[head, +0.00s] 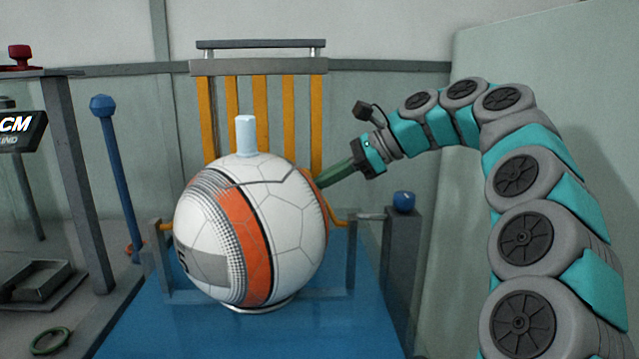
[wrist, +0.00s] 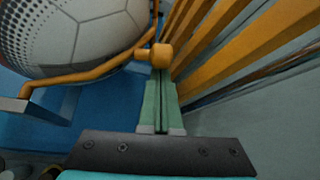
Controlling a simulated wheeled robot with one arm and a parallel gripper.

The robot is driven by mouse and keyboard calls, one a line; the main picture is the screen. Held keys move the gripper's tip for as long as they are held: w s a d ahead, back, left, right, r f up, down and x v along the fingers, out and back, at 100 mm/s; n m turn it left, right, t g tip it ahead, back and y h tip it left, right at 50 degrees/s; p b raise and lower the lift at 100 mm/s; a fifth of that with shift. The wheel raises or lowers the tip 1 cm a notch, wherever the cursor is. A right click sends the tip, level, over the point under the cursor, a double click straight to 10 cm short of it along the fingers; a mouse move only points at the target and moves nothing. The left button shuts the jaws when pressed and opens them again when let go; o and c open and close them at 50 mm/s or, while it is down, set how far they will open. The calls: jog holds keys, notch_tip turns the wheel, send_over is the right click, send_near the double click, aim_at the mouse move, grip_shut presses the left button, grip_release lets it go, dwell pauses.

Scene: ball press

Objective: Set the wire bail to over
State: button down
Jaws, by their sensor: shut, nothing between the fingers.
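The wire bail is a thin orange-yellow rod. In the head view its right arm (head: 336,211) rises from the right post and goes behind a white and orange ball (head: 285,225); a short piece shows at the left post. In the wrist view the bail (wrist: 88,74) runs along the ball to a round yellow knob (wrist: 160,55). My gripper (head: 321,182) has green fingers, shut and empty, at the ball's upper right side. In the wrist view my gripper's tips (wrist: 160,82) are right at the knob; whether they touch it I cannot tell.
Orange upright slats (head: 261,105) stand close behind the ball. A grey post with a blue knob (head: 403,201) stands to the right. A blue lever (head: 118,170) stands to the left. The blue base (head: 250,335) is clear in front.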

jog(key=shift+s+r+n+t, duration=0.1)
jog(key=shift+r+n+t, duration=0.3)
jog(key=shift+r, duration=0.15)
jog(key=s+r+n+t+y+b, duration=0.1)
jog(key=s+r+n+t, duration=0.1)
jog(key=s+r, duration=0.1)
jog(key=s+r+n+t+y+b, duration=0.1)
jog(key=s+r+n+t+b, duration=0.1)
jog(key=s+r+n, duration=0.1)
jog(key=s+r+n+t+y+b, duration=0.1)
jog(key=s+r+n+t, duration=0.1)
jog(key=s+r, duration=0.1)
jog(key=shift+s+r+n+t, duration=0.25)
jog(key=shift+s+n+t, duration=0.15)
jog(key=shift+s, duration=0.1)
jog(key=shift+s+r+b, duration=0.2)
jog(key=shift+s+b, duration=0.2)
jog(key=shift+s, duration=0.45)
jog(key=shift+d, duration=0.15)
dwell(0.5)
